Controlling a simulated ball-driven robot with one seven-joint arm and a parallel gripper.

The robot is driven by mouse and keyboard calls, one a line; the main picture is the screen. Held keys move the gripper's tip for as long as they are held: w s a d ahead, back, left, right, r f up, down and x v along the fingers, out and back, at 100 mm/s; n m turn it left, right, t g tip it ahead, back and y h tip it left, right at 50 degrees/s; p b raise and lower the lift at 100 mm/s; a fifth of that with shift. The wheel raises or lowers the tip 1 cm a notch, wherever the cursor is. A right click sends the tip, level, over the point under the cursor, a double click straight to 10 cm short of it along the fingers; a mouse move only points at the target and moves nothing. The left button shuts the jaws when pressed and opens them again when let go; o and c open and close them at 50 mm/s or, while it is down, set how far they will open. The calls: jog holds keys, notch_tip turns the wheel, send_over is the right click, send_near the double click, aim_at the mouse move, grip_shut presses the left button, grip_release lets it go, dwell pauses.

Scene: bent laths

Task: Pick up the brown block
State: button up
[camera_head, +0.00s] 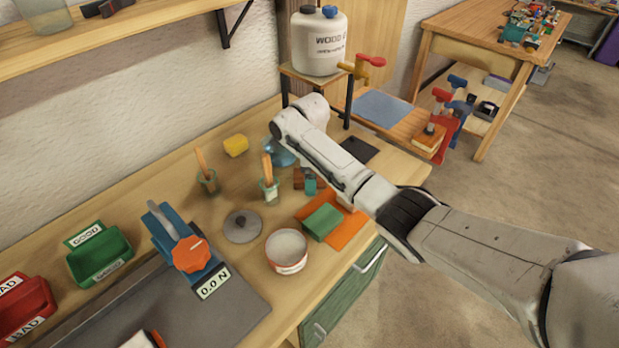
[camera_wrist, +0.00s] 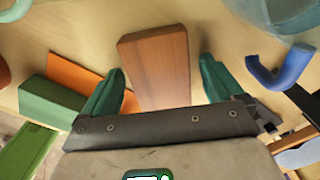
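The brown block (camera_wrist: 155,50) stands out in the middle of the wrist view, between the two teal fingers of my gripper (camera_wrist: 162,72). The fingers are apart, with a gap showing on each side of the block. In the head view the brown block (camera_head: 298,177) is partly visible on the bench beside my gripper (camera_head: 311,183), under my arm. My gripper is open. Whether the fingers are level with the block or still above it is hard to tell.
A green block (camera_head: 323,221) lies on an orange sheet (camera_head: 347,232) close by. A glue pot with a brush (camera_head: 269,188) stands left of the gripper. A blue hook-shaped piece (camera_wrist: 282,72) and a clear bluish object (camera_wrist: 285,18) are to the right in the wrist view.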

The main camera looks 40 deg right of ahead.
jog(key=c, duration=1.1)
jog(key=shift+c, duration=0.2)
jog(key=shift+r, duration=0.15)
